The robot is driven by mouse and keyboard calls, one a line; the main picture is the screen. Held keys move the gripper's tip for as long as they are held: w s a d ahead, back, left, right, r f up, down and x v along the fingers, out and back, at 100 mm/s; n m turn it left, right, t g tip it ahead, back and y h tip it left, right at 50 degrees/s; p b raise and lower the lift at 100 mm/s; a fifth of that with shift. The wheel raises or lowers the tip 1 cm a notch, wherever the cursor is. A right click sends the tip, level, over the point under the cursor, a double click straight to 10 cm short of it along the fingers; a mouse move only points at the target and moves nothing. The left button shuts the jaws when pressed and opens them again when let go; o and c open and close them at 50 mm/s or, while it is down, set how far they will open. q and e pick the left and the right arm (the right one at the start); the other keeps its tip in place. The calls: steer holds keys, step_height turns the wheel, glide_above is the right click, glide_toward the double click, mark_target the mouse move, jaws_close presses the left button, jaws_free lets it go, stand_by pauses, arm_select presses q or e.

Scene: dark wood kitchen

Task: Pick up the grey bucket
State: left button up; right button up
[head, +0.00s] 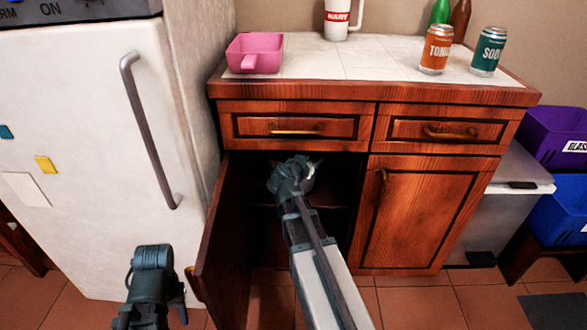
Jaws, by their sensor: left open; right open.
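I see no grey bucket that I can pick out for certain. The lower left cabinet (262,215) stands open, and its inside is dark and partly hidden behind my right arm. My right gripper (297,172) is at the cabinet's opening, just below the left drawer, open, with its fingertips mostly hidden by its own wrist. My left gripper (168,296) is low in front of the fridge, left of the open cabinet door (222,245), open and empty.
A pink container (255,53), a mug (337,20), two cans (436,50) (488,52) and bottles stand on the tiled counter. The white fridge (85,140) is left. A grey bin (515,195) and purple (555,137) and blue (560,208) crates are right.

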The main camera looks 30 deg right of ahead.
mark_target(316, 156)
steer(key=b+x, duration=0.1)
steer(key=x, duration=0.3)
steer(key=shift+w+d+f, duration=0.2)
steer(key=shift+w, duration=0.05)
steer(key=shift+s+r, duration=0.1)
jaws_close()
stand_by(1.0)
